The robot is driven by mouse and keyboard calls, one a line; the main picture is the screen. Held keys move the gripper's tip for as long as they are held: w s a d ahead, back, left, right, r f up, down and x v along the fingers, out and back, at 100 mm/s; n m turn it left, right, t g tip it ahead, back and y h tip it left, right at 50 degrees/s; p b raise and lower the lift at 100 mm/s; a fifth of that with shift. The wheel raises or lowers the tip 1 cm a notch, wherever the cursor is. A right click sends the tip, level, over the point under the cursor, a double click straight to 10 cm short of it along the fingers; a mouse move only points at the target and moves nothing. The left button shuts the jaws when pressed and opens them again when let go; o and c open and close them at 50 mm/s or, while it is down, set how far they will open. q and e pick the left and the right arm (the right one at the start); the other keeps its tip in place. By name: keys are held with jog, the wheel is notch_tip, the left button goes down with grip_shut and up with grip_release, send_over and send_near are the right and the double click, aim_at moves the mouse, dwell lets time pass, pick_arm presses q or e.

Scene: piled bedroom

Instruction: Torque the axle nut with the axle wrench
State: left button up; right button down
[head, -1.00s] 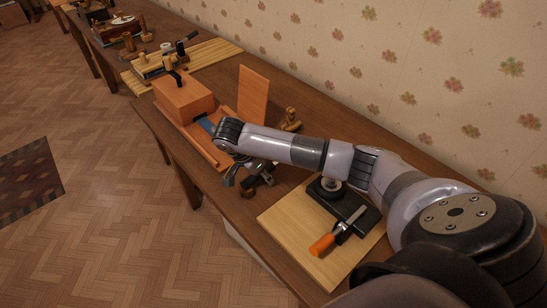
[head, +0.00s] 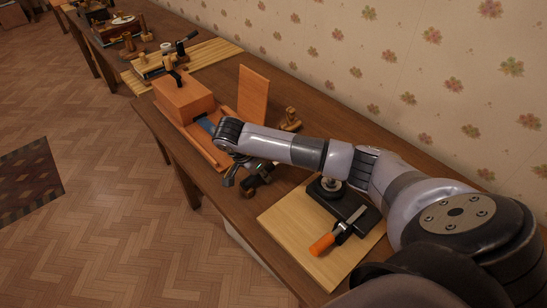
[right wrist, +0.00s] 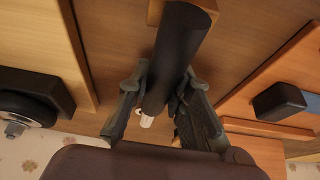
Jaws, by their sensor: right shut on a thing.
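My right gripper (head: 250,176) is low over the workbench, left of the pale board. In the right wrist view its fingers (right wrist: 160,112) are shut on a thick dark round handle (right wrist: 175,60) with a small white end. It may be the axle wrench; its working end is not clear. A black fixture (head: 352,212) on the board carries a round hub with a metal nut (head: 331,184) on top, likely the axle nut. The hub also shows at the left of the right wrist view (right wrist: 14,129). My left gripper is out of view.
An orange-handled tool (head: 322,244) lies against the fixture on the pale board (head: 290,225). An orange box (head: 184,98) and upright orange panel (head: 254,95) stand farther along the bench. A small wooden stand (head: 290,120) is behind my arm. The wall borders the bench.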

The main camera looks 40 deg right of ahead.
aim_at(268, 166)
jog(key=shift+r+p, duration=2.35)
jog(key=shift+r, duration=1.15)
jog(key=shift+r, duration=0.15)
jog(key=s+a+r+p, duration=0.7)
jog(key=s+r+p, duration=0.4)
jog(key=s+p, duration=0.1)
jog(key=shift+s+a+r+p, duration=0.3)
jog(key=shift+s+a+r, duration=0.05)
jog(key=shift+s+a, duration=0.05)
